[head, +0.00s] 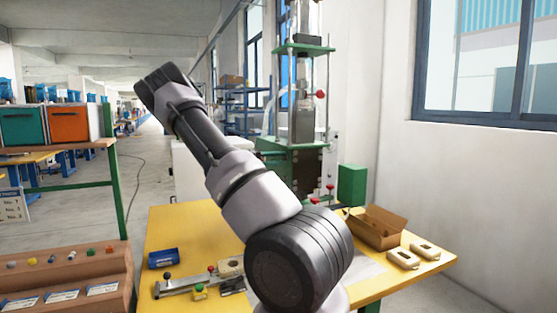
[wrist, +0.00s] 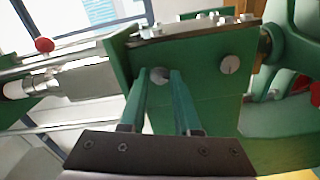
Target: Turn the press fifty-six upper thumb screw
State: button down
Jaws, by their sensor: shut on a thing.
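The green press (head: 292,160) stands at the back of the yellow table in the head view. In the wrist view its green block (wrist: 205,95) appears turned sideways, with two round silver screw heads on its face. My gripper (wrist: 158,76) has its two fingers on either side of the left screw head, the upper thumb screw (wrist: 159,75), and is shut on it. The other screw head, the lower one (wrist: 230,64), is apart to the right and untouched. My gripper is hidden in the head view, where my arm covers part of the scene.
The yellow table (head: 190,225) holds an open cardboard box (head: 375,228), a blue block (head: 163,258) and a metal fixture (head: 187,285). A red knob (wrist: 45,45) sticks out left of the block in the wrist view.

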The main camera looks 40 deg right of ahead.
jog(key=n, duration=0.5)
jog(key=shift+n, duration=0.3)
jog(key=n, duration=1)
jog(key=shift+f+n, duration=0.1)
jog(key=shift+n, duration=0.3)
jog(key=n, duration=0.5)
jog(key=shift+n, duration=0.3)
jog(key=c, duration=0.6)
grip_release()
jog(key=shift+a, duration=0.15)
